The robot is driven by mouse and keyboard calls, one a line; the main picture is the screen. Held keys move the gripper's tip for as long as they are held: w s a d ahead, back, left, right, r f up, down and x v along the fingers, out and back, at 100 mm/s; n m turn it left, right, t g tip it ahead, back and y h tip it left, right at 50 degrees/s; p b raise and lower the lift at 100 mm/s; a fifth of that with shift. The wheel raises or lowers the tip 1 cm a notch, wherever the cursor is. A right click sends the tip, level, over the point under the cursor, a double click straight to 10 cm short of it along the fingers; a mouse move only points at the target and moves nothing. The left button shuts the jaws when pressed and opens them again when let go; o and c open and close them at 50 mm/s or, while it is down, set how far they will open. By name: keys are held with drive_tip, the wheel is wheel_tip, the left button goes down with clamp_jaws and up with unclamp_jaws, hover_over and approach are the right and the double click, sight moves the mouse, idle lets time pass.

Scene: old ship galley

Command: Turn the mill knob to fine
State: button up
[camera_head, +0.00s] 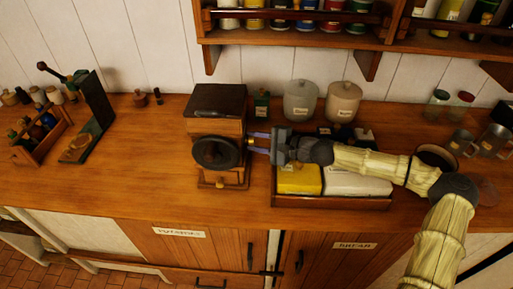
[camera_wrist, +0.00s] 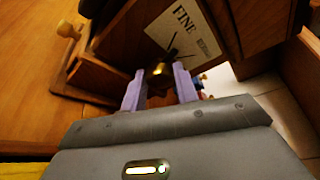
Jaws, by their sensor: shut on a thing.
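The mill is a wooden box (camera_head: 217,129) with a dark top and a dark round wheel (camera_head: 214,153) on its front. It stands on the counter left of my arm. My gripper (camera_head: 257,141) reaches it from the right side. In the wrist view, the lilac fingers of my gripper (camera_wrist: 160,88) are shut on the small brass mill knob (camera_wrist: 159,70). The fingers hide part of the knob. A pale label (camera_wrist: 184,30) reading FINE is on the mill's side beyond the knob, with thin dark pointer-like lines (camera_wrist: 171,47) over its lower edge.
A wooden tray (camera_head: 330,202) with yellow and white packets lies under my arm. Two lidded jars (camera_head: 301,101) and a small green bottle (camera_head: 261,104) stand behind. A shelf (camera_head: 290,38) hangs above. The counter left of the mill is clear up to a green stand (camera_head: 92,115).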

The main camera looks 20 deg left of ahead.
idle(0.3)
drive_tip(key=o, duration=1)
wheel_tip(320, 180, up, 10)
drive_tip(key=shift+b, duration=0.8)
